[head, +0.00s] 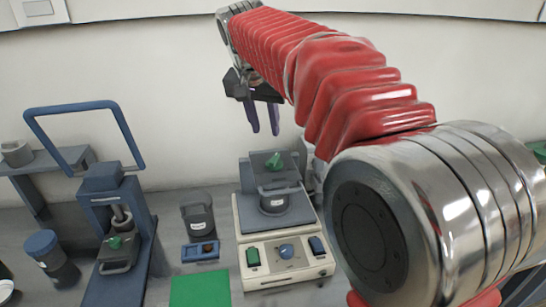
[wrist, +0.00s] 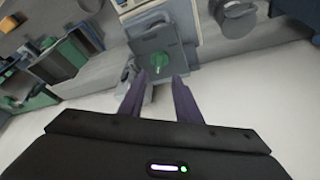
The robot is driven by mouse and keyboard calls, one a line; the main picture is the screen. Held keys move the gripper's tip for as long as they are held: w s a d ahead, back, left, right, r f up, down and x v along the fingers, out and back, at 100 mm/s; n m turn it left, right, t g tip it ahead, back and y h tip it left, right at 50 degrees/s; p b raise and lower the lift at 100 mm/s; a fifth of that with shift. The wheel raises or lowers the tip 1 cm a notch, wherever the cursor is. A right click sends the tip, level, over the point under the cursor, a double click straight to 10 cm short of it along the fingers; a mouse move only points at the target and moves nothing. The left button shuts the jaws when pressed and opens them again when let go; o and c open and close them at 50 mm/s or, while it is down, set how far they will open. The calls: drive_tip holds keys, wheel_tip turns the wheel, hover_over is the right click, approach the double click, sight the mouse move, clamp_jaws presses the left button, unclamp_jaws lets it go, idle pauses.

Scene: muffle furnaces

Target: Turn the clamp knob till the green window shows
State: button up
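A green knob (head: 274,160) stands on the grey hinged top of the cream machine (head: 287,262) in the middle. In the wrist view the green knob (wrist: 157,62) lies just ahead of the fingertips, apart from them. Another green knob (head: 115,242) is on the blue hand press at the left; I cannot tell from its look which one is the clamp knob. I cannot make out a green window for certain. My gripper (head: 264,131), with purple fingers, hangs above and behind the machine. In the wrist view my gripper (wrist: 160,79) is open and empty.
The blue press (head: 80,215) with its tall handle loop stands left. A dark lidded pot (head: 198,219), a small blue block (head: 201,250) and a green mat (head: 200,289) lie between press and machine. A dark jar (head: 50,258) is at far left. The wall is close behind.

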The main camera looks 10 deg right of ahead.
sight(273, 160)
drive_tip(key=x, duration=1.3)
drive_tip(key=shift+w+d+f, duration=0.15)
drive_tip(key=shift+f, duration=0.15)
